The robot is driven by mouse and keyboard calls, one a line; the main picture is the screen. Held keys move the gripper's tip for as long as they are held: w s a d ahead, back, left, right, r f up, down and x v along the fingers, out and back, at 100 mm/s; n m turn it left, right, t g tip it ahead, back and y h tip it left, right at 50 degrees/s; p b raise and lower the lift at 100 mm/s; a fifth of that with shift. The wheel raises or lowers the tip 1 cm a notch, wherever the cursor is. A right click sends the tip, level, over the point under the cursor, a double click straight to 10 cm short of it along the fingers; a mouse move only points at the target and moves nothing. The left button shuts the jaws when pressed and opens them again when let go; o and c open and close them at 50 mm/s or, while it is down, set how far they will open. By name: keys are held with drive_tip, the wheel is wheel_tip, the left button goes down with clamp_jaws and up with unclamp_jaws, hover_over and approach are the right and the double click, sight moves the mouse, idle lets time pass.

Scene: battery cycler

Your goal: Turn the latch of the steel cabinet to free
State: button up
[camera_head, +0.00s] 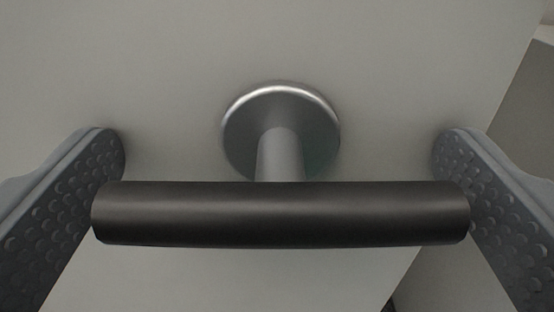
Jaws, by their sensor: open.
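The latch handle (280,214) is a dark horizontal bar across the lower middle of the view. A grey stem (280,155) joins it to a round silver base plate (240,130) on the pale cabinet door (150,60). My gripper (278,165) is open, with one grey dimpled finger on each side of the bar. The bar spans nearly the whole gap between the fingers, its ends close to their inner faces. Whether either end touches a finger I cannot tell.
The right edge of the cabinet door slants from the upper right down to the lower middle. Beyond it a darker brownish-grey surface (510,110) shows at the right. The door around the latch is plain and clear.

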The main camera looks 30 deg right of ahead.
drive_tip(key=c, duration=0.9)
drive_tip(key=shift+a, duration=0.35)
drive_tip(key=shift+d, duration=0.2)
drive_tip(key=shift+m+b, duration=0.4)
drive_tip(key=m+b, duration=0.3)
drive_tip(key=m, duration=0.1)
drive_tip(key=m+b, duration=0.3)
drive_tip(key=m, duration=0.1)
drive_tip(key=shift+m, duration=0.3)
drive_tip(key=m+b, duration=0.3)
drive_tip(key=m, duration=0.1)
drive_tip(key=shift+d+b, duration=0.15)
drive_tip(key=shift+b, duration=0.15)
drive_tip(key=shift+m+b, duration=1.3)
drive_tip(key=shift+m, duration=0.9)
